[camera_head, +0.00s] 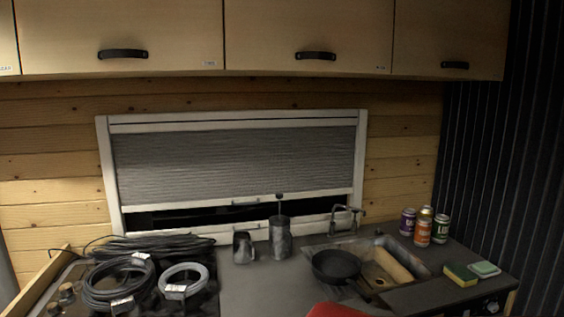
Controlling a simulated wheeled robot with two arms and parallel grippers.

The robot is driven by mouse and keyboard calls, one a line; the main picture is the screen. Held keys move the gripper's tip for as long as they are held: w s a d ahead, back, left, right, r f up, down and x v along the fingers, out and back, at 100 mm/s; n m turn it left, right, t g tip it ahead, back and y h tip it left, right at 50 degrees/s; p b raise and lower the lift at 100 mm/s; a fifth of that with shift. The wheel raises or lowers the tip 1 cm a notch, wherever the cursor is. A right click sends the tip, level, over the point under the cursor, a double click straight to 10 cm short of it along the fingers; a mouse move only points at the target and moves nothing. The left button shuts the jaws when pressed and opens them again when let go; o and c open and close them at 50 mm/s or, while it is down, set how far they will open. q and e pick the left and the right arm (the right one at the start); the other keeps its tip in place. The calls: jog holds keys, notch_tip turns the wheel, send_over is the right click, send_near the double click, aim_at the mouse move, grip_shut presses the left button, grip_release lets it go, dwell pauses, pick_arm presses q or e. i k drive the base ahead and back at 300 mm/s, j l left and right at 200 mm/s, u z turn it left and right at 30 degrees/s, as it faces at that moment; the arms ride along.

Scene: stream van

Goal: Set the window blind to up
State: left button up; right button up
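The window blind (235,163) is a grey pleated shade in a white window frame (105,165) on the wooden wall. It hangs down over most of the window, and its pale bottom rail (180,205) is near the lower part of the frame. A small dark handle (245,203) sits near the middle of that rail. A dark strip of window (170,217) shows below the rail. Neither of my grippers is in view.
Wooden cabinets (300,25) overhang the window. On the counter (245,285) are coiled cables (120,280), a metal cup (243,247), a dark canister (280,240), a pan (336,266) by the sink, several cans (423,232) and sponges (460,275). A red object (335,310) shows at the bottom edge.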

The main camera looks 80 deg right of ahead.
aim_at(177, 170)
jog(key=z, duration=2.5)
